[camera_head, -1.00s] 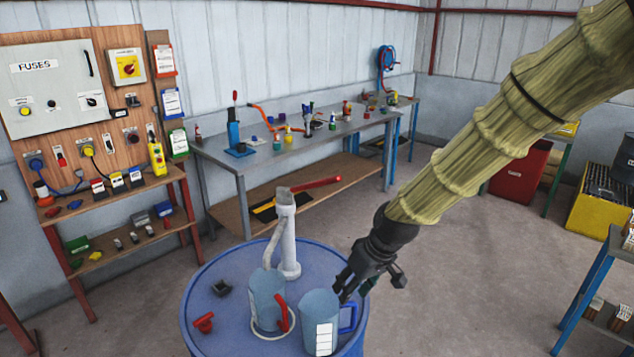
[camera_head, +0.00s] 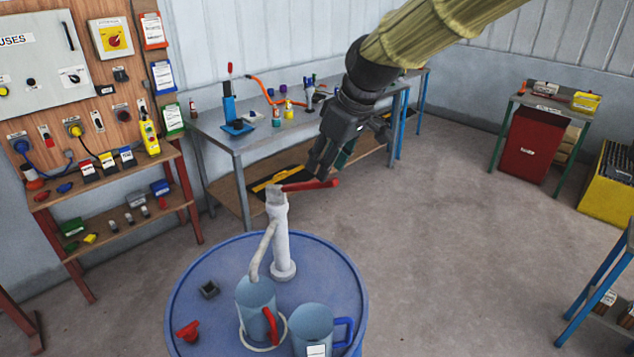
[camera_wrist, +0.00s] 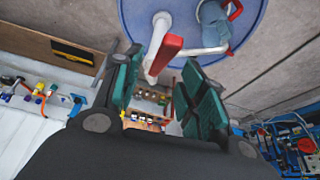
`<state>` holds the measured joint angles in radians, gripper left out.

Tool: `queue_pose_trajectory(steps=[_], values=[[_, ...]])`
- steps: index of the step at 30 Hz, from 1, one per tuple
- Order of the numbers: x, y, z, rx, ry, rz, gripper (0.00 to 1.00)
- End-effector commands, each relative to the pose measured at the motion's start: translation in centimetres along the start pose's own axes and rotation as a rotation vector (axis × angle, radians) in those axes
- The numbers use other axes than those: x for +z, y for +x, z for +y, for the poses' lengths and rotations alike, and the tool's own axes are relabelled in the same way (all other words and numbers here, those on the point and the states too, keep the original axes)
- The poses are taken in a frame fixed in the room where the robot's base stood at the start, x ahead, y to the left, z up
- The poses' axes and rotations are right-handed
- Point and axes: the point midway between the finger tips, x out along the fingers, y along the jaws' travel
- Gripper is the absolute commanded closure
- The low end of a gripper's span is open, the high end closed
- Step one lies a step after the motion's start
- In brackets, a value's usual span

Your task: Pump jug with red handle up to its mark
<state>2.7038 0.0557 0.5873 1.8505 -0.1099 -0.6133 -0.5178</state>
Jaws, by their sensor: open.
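The jug with red handle (camera_head: 254,296) stands upright on the blue drum (camera_head: 216,262), inside a pale ring and under the spout of the white pump (camera_head: 281,240). It also shows in the wrist view (camera_wrist: 210,22). The pump's red lever (camera_head: 312,185) points right from the pump head. My gripper (camera_head: 315,172) is open and empty, close above the lever's outer part. In the wrist view the lever (camera_wrist: 165,55) appears between the open fingers (camera_wrist: 162,62); contact cannot be told. The jug's mark and liquid level are not visible.
A jug with a blue handle (camera_head: 314,324) stands right of the red-handled jug. A small red part (camera_head: 188,331) and a small dark part (camera_head: 209,289) lie on the drum. A workbench (camera_head: 226,150) stands behind.

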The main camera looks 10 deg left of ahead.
Motion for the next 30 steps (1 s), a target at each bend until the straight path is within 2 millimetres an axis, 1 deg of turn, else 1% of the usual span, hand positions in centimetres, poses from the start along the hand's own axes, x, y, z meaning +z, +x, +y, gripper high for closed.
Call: queue_pose_trajectory(steps=[9,15,21,30], values=[[-0.1,5.0,-0.1,-0.003,0.000,-0.005,0.59],[0.1,7.2,-0.1,-0.001,0.001,-0.003,0.59],[0.1,8.4,0.0,-0.001,0.001,-0.002,0.59],[0.2,8.5,0.0,0.000,0.002,-0.002,0.59]])
